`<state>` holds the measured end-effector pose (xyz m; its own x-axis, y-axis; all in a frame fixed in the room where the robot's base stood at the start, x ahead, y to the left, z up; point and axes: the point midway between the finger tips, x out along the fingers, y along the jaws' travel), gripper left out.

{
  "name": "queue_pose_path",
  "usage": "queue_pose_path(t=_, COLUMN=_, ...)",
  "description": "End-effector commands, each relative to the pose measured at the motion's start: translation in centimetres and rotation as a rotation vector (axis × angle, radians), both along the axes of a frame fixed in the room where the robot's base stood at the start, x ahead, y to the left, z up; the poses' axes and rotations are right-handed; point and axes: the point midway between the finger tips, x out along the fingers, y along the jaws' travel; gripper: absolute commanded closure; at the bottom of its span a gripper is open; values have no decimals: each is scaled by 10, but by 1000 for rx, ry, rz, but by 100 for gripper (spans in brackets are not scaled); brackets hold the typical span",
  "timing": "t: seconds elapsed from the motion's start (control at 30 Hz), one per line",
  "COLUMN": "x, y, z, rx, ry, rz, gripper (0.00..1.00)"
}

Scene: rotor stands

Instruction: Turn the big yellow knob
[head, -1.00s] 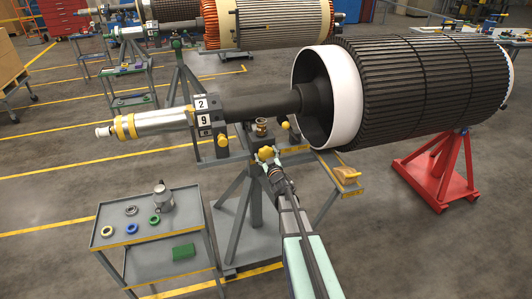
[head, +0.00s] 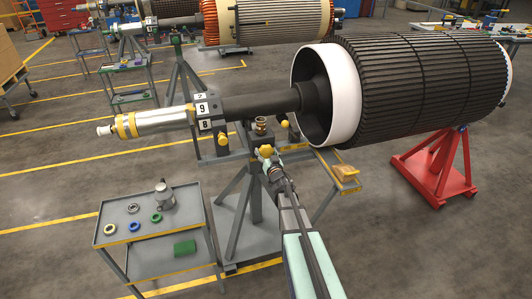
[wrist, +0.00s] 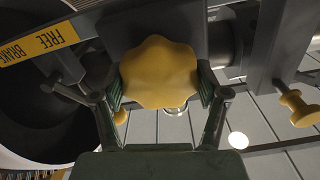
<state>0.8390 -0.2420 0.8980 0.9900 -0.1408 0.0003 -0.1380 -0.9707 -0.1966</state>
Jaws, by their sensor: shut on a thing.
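The big yellow knob (wrist: 160,72) has a scalloped rim and fills the middle of the wrist view. In the head view the knob (head: 267,151) is at the front of the grey rotor stand (head: 254,185), below the dark shaft. My gripper (wrist: 160,88) has one finger on each side of the knob, closed against its edges. In the head view my gripper (head: 268,158) reaches up to the knob from the front. The knob's back side is hidden.
A smaller yellow knob (wrist: 297,107) is at the right in the wrist view. A grey cart (head: 125,261) with rings and a pot stands at the left.

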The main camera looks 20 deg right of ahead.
Motion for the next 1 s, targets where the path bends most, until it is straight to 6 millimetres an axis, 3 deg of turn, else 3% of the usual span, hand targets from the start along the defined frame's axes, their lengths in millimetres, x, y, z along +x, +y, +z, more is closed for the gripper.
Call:
queue_pose_path(t=0.27, x=2, y=0, z=2, rx=-1, ry=-5, rz=2, gripper=62)
queue_pose_path(t=0.3, x=2, y=0, z=2, rx=-1, ry=-5, rz=2, gripper=20)
queue_pose_path(t=0.37, x=2, y=0, z=2, rx=-1, ry=-5, rz=1, gripper=1)
queue_pose_path(t=0.77, x=-1, y=0, z=1, rx=-1, ry=-1, rz=0, gripper=1)
queue_pose_path(t=1.0, x=-21, y=3, z=1, rx=-1, ry=0, rz=0, gripper=1)
